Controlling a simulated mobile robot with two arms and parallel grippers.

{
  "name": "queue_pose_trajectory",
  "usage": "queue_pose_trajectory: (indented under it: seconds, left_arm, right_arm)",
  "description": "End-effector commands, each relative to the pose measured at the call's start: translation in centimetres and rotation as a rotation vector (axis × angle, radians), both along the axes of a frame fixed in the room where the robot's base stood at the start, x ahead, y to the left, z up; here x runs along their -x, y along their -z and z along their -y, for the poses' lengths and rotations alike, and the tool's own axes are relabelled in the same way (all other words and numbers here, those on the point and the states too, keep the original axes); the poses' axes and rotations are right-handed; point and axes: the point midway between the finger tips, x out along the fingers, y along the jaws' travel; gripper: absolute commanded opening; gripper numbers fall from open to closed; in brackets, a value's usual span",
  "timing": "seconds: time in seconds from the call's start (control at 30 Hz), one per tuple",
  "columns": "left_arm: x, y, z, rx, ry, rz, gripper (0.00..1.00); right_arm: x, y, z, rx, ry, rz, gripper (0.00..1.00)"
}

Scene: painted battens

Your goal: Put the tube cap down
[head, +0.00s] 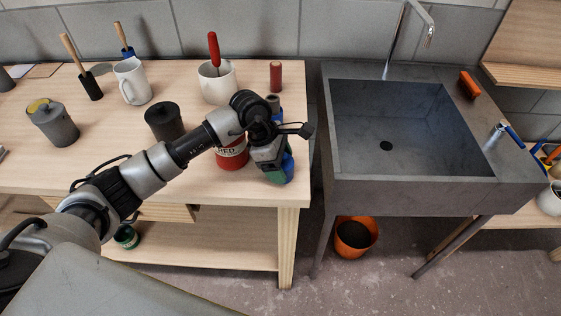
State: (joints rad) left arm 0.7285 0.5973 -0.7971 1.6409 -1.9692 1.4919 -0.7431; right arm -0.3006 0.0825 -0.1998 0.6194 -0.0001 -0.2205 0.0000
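My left gripper (271,163) is over the right front part of the workbench, in front of a blue and green object (286,168), perhaps a tube or bottle, near the bench edge. The wrist covers much of that object, and I cannot tell whether they touch. The fingertips are too small and too covered to show whether they are open, shut or holding something. I cannot make out a tube cap; it may be hidden at the gripper. My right gripper is not in view.
A red tin (232,160) stands just left of the gripper. A dark pot (164,122), a white mug (217,84) with a red-handled tool, and a red-brown cylinder (276,76) stand on the workbench (60,165). A grey sink (405,120) is at right, across a gap.

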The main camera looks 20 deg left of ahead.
Motion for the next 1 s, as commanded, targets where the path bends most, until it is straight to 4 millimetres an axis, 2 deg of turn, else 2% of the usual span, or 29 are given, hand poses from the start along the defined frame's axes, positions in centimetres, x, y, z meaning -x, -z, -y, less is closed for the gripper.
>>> queue_pose_trajectory:
  seconds: [0.03,0.1,0.43,0.5,1.0]
  left_arm:
    - [0.0,0.0,0.0,0.0,0.0,0.0,0.78]
    - [0.0,0.0,0.0,0.0,0.0,0.0,0.85]
    - [0.0,-0.5,0.0,0.0,0.0,0.0,0.85]
    - [-0.1,-1.0,-0.3,0.001,-0.001,0.004,0.85]
    - [0.4,-9.9,-4.0,-0.001,-0.002,0.004,0.85]
  right_arm:
    - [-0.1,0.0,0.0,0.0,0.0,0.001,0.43]
    - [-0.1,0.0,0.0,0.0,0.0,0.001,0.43]
    - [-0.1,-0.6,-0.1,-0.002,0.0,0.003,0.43]
    - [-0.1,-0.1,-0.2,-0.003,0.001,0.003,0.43]
    - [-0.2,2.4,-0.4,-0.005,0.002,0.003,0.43]
